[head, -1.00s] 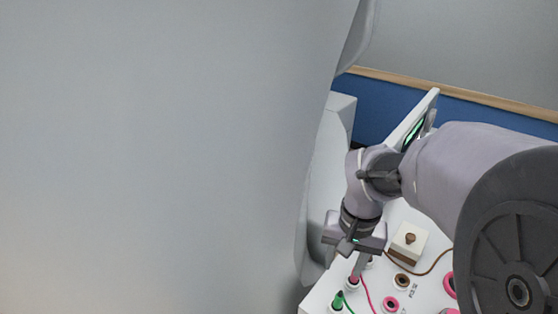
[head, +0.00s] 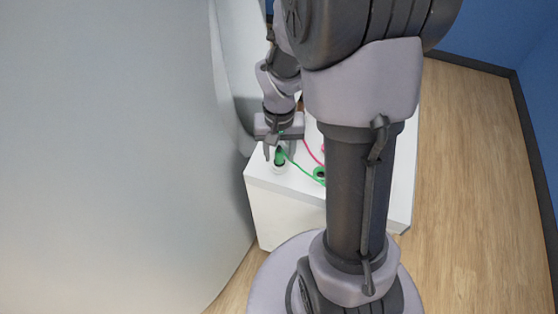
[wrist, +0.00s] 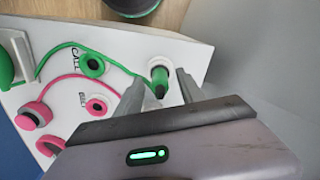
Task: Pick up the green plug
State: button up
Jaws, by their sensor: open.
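The green plug (head: 280,157) stands upright in a white holder (head: 280,169) near the front left corner of the white table top. In the wrist view the green plug (wrist: 160,77) shows between my two fingers, with its dark tip towards me. A green cord runs from it towards a green ring socket (wrist: 92,65) marked CALL. My gripper (head: 279,150) is open, pointing down over the plug with one finger on each side. I cannot tell whether either finger touches it.
A large pale curved wall (head: 110,150) stands close on the left of the table. In the wrist view, a pink plug (wrist: 38,112), a pink ring socket (wrist: 96,105) and a pink cord lie left of my fingers. Wood floor (head: 470,180) is clear on the right.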

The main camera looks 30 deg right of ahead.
jog(key=shift+f, duration=0.15)
grip_shut()
